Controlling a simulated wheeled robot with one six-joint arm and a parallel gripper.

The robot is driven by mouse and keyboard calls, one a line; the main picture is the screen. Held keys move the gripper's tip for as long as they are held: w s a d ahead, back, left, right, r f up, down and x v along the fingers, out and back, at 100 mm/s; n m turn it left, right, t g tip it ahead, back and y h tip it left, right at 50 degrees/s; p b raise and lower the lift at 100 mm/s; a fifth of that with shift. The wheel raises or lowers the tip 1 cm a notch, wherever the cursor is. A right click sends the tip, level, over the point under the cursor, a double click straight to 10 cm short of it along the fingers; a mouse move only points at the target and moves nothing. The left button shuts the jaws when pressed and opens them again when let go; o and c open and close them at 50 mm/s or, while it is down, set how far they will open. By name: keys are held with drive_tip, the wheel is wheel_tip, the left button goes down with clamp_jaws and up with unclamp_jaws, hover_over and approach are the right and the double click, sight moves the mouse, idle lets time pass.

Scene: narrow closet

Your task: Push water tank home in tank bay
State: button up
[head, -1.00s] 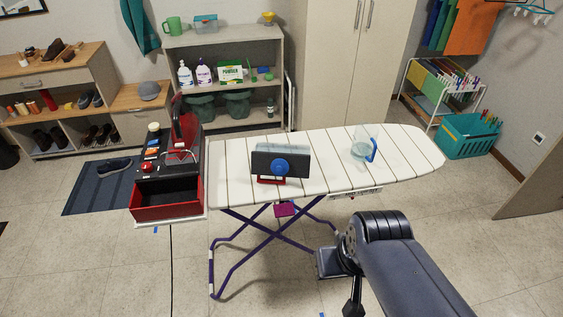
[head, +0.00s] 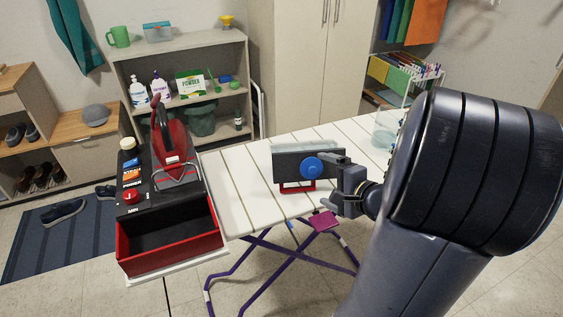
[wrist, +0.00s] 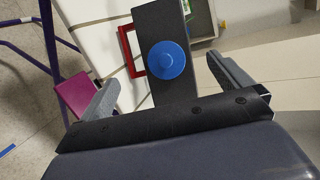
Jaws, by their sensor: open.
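The water tank (head: 290,158), a dark-fronted box with a translucent top and a round blue cap (head: 312,168), stands upright on the ironing board at a red frame (head: 290,188). In the wrist view the tank (wrist: 159,22) shows with its blue cap toward me. My gripper (head: 332,183) is open and empty at the tank's right front; in the wrist view its fingers (wrist: 168,88) are spread to either side of the cap's line, apart from the tank. The open red-walled tank bay (head: 170,262) in the iron's base, left on the board, looks empty.
A red iron (head: 175,145) rests on the base behind the bay. A clear jug (head: 384,135) stands farther right on the board (head: 232,185), partly hidden by my arm. Shelves (head: 190,45) and a cabinet (head: 298,60) stand behind. The board between base and tank is clear.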

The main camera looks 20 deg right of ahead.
sight(306, 167)
drive_tip(key=shift+w+d+f+m+t+h, duration=0.35)
drive_tip(key=shift+w+d, duration=0.1)
drive_tip(key=shift+w, duration=0.15)
drive_tip(key=p+x, duration=0.1)
drive_tip(key=x, duration=0.9)
drive_tip(key=shift+c, duration=0.6)
drive_tip(key=c, duration=1.2)
drive_tip(key=shift+r, duration=0.15)
drive_tip(key=shift+c, duration=0.4)
